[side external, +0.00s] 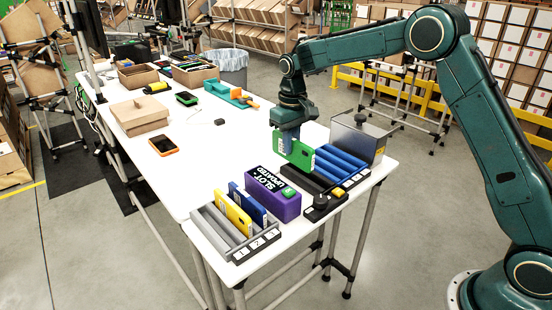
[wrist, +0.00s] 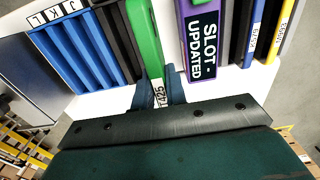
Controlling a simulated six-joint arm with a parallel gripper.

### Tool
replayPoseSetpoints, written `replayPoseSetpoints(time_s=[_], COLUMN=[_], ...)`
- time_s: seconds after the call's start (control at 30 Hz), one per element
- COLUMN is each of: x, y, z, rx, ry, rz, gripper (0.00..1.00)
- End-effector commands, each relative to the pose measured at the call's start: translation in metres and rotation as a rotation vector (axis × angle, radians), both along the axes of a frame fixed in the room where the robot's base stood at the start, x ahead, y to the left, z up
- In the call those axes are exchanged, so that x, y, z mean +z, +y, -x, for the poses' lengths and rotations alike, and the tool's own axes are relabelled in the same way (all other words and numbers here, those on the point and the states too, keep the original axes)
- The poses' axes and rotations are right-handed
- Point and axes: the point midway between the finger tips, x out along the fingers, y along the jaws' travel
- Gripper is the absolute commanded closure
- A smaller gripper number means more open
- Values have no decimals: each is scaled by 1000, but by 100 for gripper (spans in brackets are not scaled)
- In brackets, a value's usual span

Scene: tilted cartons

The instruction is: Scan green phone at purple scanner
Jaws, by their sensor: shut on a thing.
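A green phone (side external: 302,155) is held by my gripper (side external: 289,142), which is shut on it. In the side view the phone is tilted, near the black slotted rack and the blue rack. In the wrist view the green phone (wrist: 146,38) extends away from the fingers (wrist: 160,92), with a white label between them. The purple scanner (side external: 262,201) stands to the phone's lower left in the side view, apart from it. Its top reads "SLOT-UPDATED", and it has a green button (side external: 288,192). The purple scanner (wrist: 184,30) is right of the phone in the wrist view.
A grey rack (side external: 208,222) holds a yellow phone (side external: 233,213) and a blue phone (side external: 248,204). A blue slotted rack (side external: 342,162) and black rack (side external: 300,178) stand close by, with a metal box (side external: 362,135) behind. The table's middle-left is mostly clear beside an orange-edged phone (side external: 163,146).

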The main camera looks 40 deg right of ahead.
Motion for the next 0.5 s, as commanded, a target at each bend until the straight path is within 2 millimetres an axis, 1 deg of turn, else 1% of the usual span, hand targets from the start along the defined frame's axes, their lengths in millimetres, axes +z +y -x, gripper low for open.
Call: replayPoseSetpoints(time_s=[0.27,0.5], x=[-6,-20], y=[0,0], z=[0,0], rx=[0,0], ry=[0,2], rz=[0,0], gripper=[100,100])
